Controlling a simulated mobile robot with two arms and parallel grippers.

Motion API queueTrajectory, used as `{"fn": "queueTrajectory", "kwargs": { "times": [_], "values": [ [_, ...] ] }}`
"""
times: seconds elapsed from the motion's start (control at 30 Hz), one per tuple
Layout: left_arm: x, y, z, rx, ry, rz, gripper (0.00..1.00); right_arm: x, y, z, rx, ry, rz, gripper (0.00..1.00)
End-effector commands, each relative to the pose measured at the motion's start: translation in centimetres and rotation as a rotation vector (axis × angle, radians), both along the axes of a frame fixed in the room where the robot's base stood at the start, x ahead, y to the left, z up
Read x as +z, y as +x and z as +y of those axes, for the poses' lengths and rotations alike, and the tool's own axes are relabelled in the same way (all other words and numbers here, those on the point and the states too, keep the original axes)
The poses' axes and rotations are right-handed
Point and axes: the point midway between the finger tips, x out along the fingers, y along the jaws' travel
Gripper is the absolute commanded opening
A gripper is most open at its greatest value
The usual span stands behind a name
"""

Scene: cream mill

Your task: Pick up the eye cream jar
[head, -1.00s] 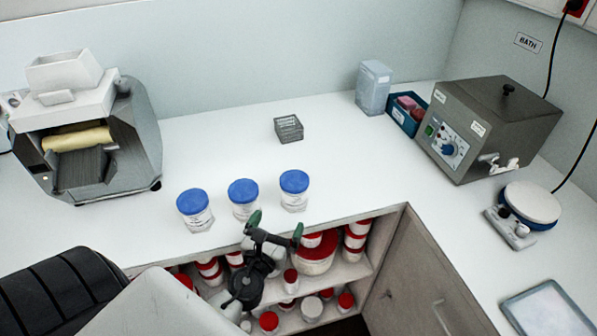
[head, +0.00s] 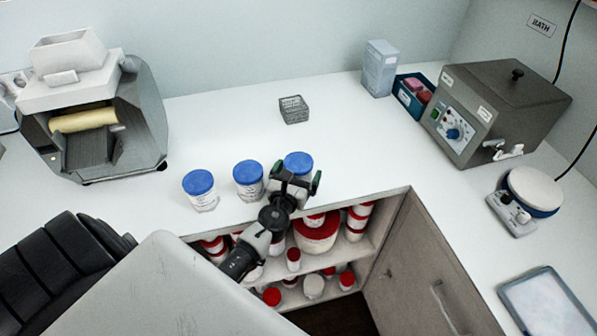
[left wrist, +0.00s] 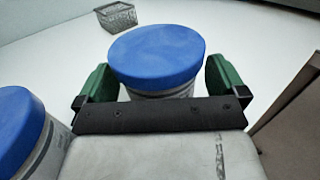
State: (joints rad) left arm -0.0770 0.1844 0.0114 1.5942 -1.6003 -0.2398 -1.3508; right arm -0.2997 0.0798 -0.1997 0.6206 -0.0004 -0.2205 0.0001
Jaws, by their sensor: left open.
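Three white jars with blue lids stand in a row near the counter's front edge: a left one (head: 200,189), a middle one (head: 248,178) and a right one (head: 299,160). Their labels are too small to read, so I cannot tell which is the eye cream jar. My left gripper (head: 298,178) is open at the right jar, hiding its lower part. In the left wrist view the green fingers of my left gripper (left wrist: 160,78) stand on either side of that jar (left wrist: 158,56), with gaps visible. Another blue-lidded jar (left wrist: 18,130) shows at the left edge. My right gripper is not in view.
A wire basket (head: 293,109) stands behind the jars with clear counter around it. A roller mill (head: 100,125) is at left, a bath (head: 500,110) and a scale (head: 530,195) at right. Red-lidded jars (head: 315,236) fill the shelf below the counter.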

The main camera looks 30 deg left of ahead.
Motion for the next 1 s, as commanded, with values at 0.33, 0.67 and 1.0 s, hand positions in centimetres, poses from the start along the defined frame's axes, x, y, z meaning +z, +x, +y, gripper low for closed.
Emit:
{"fn": "queueTrajectory", "kwargs": {
  "times": [0.33, 0.67, 1.0],
  "values": [
    [0.0, 0.0, 0.0, 0.000, 0.000, 0.000, 0.66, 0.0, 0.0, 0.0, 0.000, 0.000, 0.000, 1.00],
    [0.1, 0.0, 0.0, 0.000, -0.001, -0.001, 0.42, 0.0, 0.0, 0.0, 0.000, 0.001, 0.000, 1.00],
    [2.5, 0.0, 0.0, 0.001, -0.002, -0.003, 0.42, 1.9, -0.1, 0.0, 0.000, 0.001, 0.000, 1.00]
  ]
}}
